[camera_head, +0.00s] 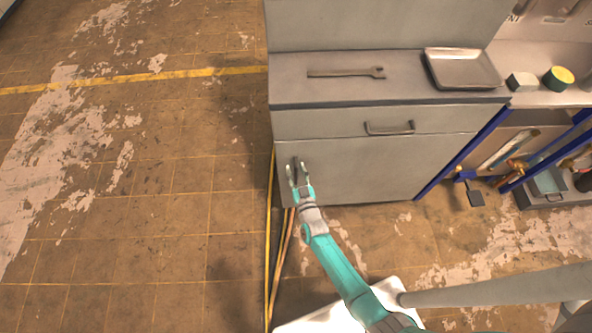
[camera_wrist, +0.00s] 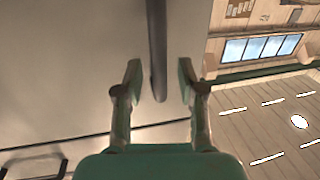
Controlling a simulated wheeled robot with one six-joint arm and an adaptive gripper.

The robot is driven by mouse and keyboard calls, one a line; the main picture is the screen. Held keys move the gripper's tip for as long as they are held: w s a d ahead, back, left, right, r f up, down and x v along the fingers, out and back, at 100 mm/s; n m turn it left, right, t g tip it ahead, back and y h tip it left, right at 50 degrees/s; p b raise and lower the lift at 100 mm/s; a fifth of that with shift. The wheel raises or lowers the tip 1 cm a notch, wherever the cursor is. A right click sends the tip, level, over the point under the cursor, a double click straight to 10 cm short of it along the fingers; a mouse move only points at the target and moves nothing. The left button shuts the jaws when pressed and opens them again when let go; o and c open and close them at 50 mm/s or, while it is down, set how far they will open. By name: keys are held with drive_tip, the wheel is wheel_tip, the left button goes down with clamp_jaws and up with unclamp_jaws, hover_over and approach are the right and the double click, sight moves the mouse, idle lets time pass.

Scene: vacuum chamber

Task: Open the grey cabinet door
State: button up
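The grey cabinet door (camera_head: 375,168) is the flat front panel under the drawer in the head view, and it looks shut. It fills the left of the wrist view (camera_wrist: 70,70). My gripper (camera_head: 297,172) is at the door's left side. In the wrist view my gripper (camera_wrist: 160,80) is open, with one finger on each side of a dark upright bar handle (camera_wrist: 157,45). Gaps show between the bar and both fingers. In the head view the handle (camera_head: 295,163) is small and partly hidden by my gripper.
The drawer (camera_head: 330,124) above the door has a bar handle (camera_head: 390,129). A wrench (camera_head: 345,72) and a metal tray (camera_head: 463,70) lie on the cabinet top. A blue-framed rack (camera_head: 468,150) stands at right. Cables (camera_head: 281,250) run along the floor. The floor at left is clear.

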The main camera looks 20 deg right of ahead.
drive_tip(key=shift+w, duration=0.1)
clamp_jaws()
idle(0.3)
